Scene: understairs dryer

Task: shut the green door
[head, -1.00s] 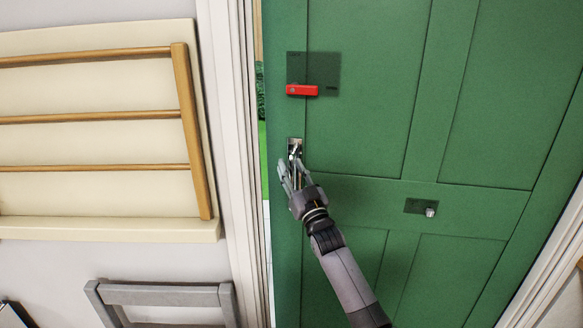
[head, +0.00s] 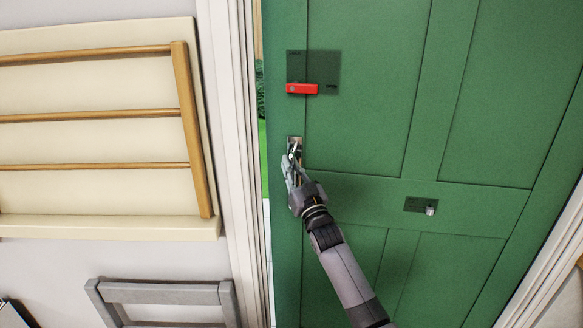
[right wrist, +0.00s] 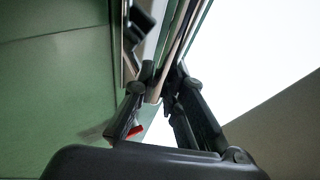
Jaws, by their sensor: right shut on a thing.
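The green door (head: 365,90) stands slightly ajar. A narrow gap on its left edge shows grass and bushes outside. A metal handle plate (head: 295,143) sits near that edge, and the handle is mostly hidden by my right gripper (head: 293,164). The right gripper is shut on the door handle. In the right wrist view its fingers (right wrist: 163,85) close together at metal parts beside the green door face (right wrist: 60,90). My left gripper is not in view.
A red latch (head: 302,88) on a dark plate is above the handle, and a small knob (head: 430,211) is to its right. The white door frame (head: 232,150), a wooden-railed rack (head: 100,115) and a grey chair (head: 165,295) are on the left.

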